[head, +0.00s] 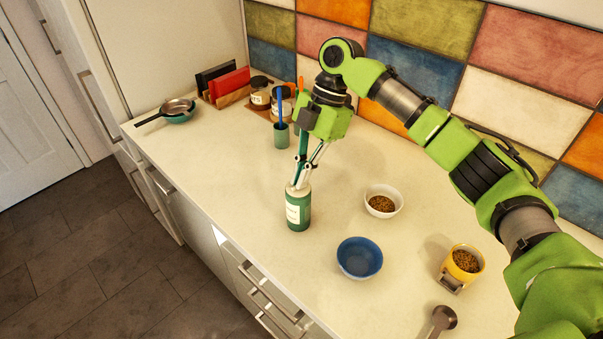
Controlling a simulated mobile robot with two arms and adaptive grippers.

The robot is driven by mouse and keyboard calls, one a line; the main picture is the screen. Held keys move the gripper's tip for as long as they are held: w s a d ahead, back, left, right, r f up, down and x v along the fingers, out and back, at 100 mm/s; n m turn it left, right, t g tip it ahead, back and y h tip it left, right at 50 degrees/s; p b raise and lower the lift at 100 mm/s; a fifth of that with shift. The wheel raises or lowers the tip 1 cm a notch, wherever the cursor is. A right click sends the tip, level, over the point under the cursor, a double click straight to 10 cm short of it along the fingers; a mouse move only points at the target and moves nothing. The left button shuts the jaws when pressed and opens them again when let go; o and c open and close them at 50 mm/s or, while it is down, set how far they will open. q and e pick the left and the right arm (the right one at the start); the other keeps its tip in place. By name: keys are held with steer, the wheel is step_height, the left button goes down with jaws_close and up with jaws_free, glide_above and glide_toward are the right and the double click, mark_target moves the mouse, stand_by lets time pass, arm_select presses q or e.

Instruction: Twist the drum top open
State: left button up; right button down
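The drum (299,214) is a green upright canister with a pale label, standing near the front edge of the counter. Its pale top (298,190) sits on the body. My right gripper (300,184) points down from above, with its fingers on either side of the top and seemingly closed on it. The fingers partly hide the top, so any gap between top and body cannot be made out. My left gripper is not in view.
On the counter (240,190), a blue bowl (359,258), a white bowl (384,200) and a yellow container (462,262) stand right of the drum. A dark scoop (441,320) lies nearer. Jars (260,92) and a green cup (281,135) stand behind. Left of the drum is clear.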

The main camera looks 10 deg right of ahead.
steer(key=shift+f, duration=0.1)
steer(key=shift+n+g+p, duration=0.3)
steer(key=shift+n+p, duration=0.3)
steer(key=shift+p, duration=0.05)
steer(key=shift+a+n+h+p, duration=0.1)
steer(key=shift+n+h+p, duration=0.2)
steer(key=shift+n, duration=0.6)
steer(key=shift+g, duration=0.3)
steer(key=shift+n+p, duration=0.35)
steer(key=shift+n, duration=0.05)
steer(key=shift+w+f+n+g+h, duration=0.1)
steer(key=shift+n+g+h, duration=0.3)
steer(key=shift+n, duration=0.7)
